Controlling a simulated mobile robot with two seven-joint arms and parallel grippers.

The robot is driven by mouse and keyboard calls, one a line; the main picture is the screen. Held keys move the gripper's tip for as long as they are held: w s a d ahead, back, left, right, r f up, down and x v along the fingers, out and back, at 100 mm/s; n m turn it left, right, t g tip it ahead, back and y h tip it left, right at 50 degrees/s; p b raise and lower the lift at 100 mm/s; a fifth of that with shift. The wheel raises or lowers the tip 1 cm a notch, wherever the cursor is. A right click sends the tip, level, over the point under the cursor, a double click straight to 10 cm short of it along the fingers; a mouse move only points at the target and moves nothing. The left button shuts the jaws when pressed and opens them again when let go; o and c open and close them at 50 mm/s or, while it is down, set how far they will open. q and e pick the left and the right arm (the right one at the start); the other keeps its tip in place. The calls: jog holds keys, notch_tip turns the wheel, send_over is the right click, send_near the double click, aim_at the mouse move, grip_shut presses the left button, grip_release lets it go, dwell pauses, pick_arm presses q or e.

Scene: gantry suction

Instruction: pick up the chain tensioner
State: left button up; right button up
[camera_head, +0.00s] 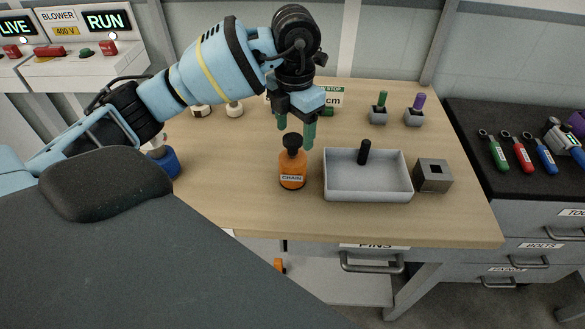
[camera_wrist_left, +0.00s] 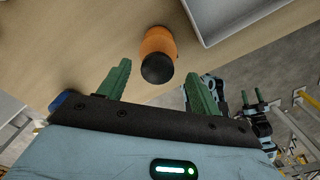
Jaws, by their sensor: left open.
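The chain tensioner (camera_head: 293,178) appears to be the orange, bottle-shaped piece with a black knob and a label reading CHAIN. It stands upright on the wooden bench, left of the grey tray. My left gripper (camera_head: 297,134) is open, its green fingers pointing down at the height of the black knob or above it. In the left wrist view the orange piece (camera_wrist_left: 159,42) shows knob-end toward me, beyond the fingertips and between their lines. The open fingers (camera_wrist_left: 157,70) hold nothing. I cannot tell whether a finger touches the knob.
The grey tray (camera_head: 368,195) with a black peg (camera_head: 364,152) stands close on the right. A grey block with a square hole (camera_head: 433,176) is beyond it. A blue-bodied piece (camera_head: 170,163) stands left. Green and purple pegs (camera_head: 417,102) stand behind. The bench front is clear.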

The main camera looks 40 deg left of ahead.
aim_at(293, 137)
pick_arm(q)
notch_tip(293, 137, down, 4)
jog(key=shift+a+f, duration=0.15)
jog(key=shift+f, duration=0.05)
grip_shut()
dwell(0.4)
